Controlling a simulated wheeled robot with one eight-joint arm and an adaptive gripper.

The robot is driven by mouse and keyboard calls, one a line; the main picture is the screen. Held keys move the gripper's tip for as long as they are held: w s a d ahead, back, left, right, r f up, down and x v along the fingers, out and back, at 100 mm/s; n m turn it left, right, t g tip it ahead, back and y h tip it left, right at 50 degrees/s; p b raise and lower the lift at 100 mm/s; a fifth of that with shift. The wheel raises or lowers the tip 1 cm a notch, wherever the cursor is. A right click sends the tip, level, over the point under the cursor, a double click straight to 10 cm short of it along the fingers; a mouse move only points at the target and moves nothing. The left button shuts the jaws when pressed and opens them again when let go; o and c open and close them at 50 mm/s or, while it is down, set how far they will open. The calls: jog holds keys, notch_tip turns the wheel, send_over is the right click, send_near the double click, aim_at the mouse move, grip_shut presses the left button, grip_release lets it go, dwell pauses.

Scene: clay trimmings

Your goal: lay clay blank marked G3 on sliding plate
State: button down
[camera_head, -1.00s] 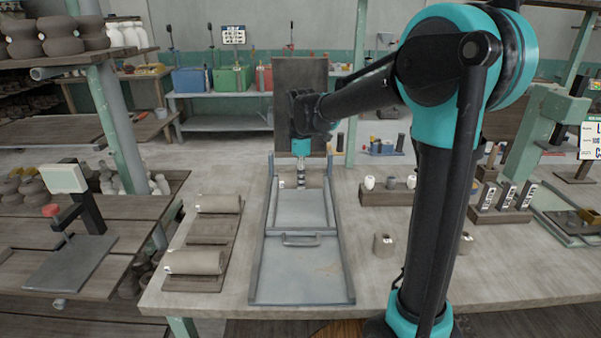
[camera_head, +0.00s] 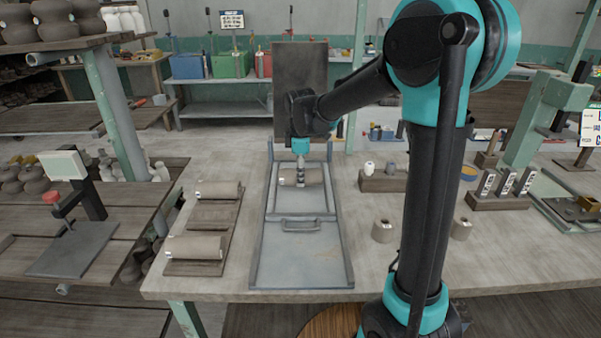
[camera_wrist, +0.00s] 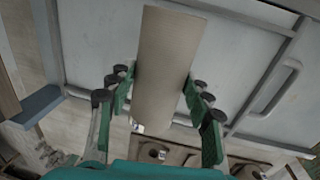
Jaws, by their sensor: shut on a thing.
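My gripper (camera_head: 301,184) is shut around the middle of a grey-brown clay blank (camera_head: 315,177), over the back part of the sliding plate (camera_head: 300,207). In the wrist view the blank (camera_wrist: 166,60) lies lengthwise between the green fingers (camera_wrist: 160,92). A small white tag shows at its near end; its mark is too small to read. The plate is pale grey, framed, with a bar handle (camera_head: 300,226) toward the front. I cannot tell whether the blank touches the plate. The fingers partly hide the blank in the head view.
Two more rolled blanks (camera_head: 217,189) (camera_head: 195,247) lie on a wooden board (camera_head: 212,214) at left, with a bare space between. A dark upright panel (camera_head: 300,85) stands behind the plate. Small pots (camera_head: 382,231) and wooden blocks stand at right. The front tray (camera_head: 300,268) is clear.

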jog(key=shift+f, duration=0.5)
dwell(0.7)
jog(key=c, duration=0.6)
grip_release()
jog(key=shift+r, duration=0.1)
notch_tip(320, 180, up, 12)
jog(key=s, duration=0.1)
jog(key=shift+s, duration=0.3)
